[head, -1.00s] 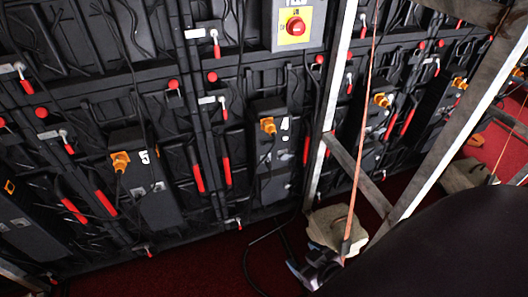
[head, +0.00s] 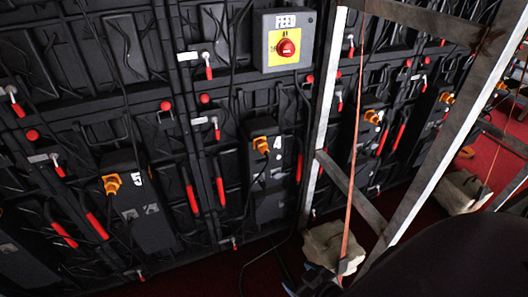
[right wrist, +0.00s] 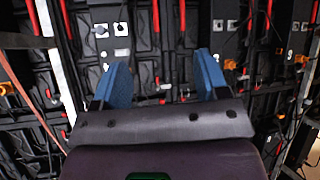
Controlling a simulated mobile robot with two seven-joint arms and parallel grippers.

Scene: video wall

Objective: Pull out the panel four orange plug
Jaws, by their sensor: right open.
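The orange plug of panel four (head: 262,145) sits in the dark box marked 4 (head: 267,170), left of the metal frame post, with a dark cable hanging from it. My right gripper (head: 312,284) shows only partly at the bottom edge of the head view, low and well apart from the plug. In the right wrist view its two blue fingers (right wrist: 163,78) are spread with nothing between them. Several orange plugs show in that view, but I cannot tell which is panel four's. My left gripper is not in view.
Another orange plug (head: 112,184) is on the box marked 5. A FEED box with a red knob (head: 286,47) is above. Metal posts (head: 318,120), a diagonal brace (head: 350,190), an orange strap (head: 352,170) and a sandbag (head: 331,248) stand right of panel four.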

